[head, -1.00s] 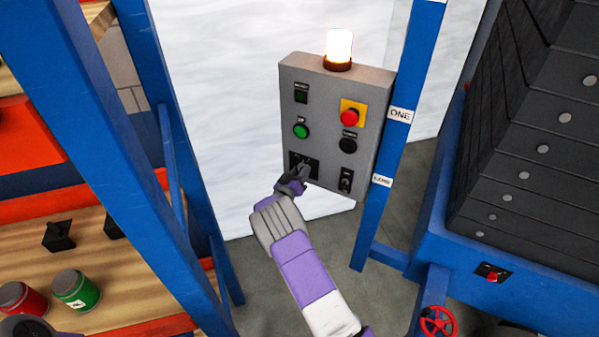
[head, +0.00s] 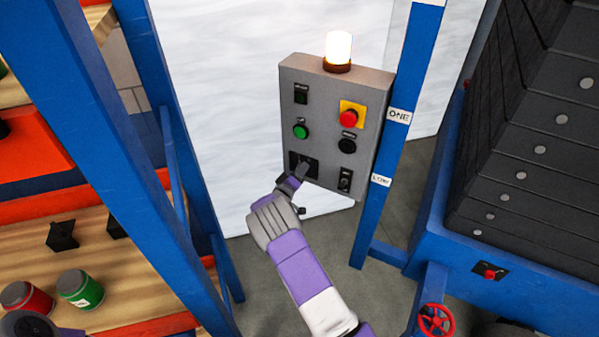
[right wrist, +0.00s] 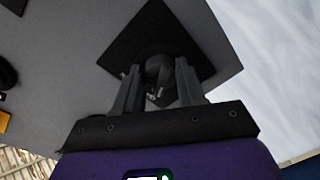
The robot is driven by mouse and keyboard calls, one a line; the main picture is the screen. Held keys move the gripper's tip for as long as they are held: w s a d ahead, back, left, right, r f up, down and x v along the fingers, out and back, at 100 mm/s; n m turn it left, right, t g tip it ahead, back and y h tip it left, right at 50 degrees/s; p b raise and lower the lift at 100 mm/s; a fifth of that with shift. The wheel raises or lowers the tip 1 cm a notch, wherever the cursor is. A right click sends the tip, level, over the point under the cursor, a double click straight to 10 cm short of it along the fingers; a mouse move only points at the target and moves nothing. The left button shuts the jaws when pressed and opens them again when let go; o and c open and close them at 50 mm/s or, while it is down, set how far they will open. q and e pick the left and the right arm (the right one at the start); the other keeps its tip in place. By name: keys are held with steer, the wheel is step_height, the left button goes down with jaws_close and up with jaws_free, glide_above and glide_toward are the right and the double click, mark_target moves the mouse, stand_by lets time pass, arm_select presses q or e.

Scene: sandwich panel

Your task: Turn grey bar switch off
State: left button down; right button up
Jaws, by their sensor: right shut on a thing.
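The grey control panel (head: 322,130) stands between two blue posts, with a lit lamp (head: 339,48) on top. The grey bar switch (head: 304,168) sits on a black square plate at the panel's lower left. My right gripper (head: 296,179) is at this switch, reaching up from below. In the right wrist view, its two fingers (right wrist: 158,92) stand on either side of the dark grey switch (right wrist: 159,70), in front of the black plate (right wrist: 200,45). The gripper is shut on the switch, whose exact angle is partly hidden by the fingers. My left gripper is not in view.
The panel also has a green button (head: 301,131), a red button (head: 348,118) on yellow, a black button (head: 347,146) and a small black switch (head: 345,180). A shelf with a green can (head: 80,289) is left; a dark stack (head: 530,140) is right.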

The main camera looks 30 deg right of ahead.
steer(key=o, duration=1.1)
steer(key=shift+c, duration=0.2)
steer(key=v, duration=0.7)
steer(key=shift+a, duration=0.25)
steer(key=shift+s+f, duration=0.1)
steer(key=shift+s, duration=0.1)
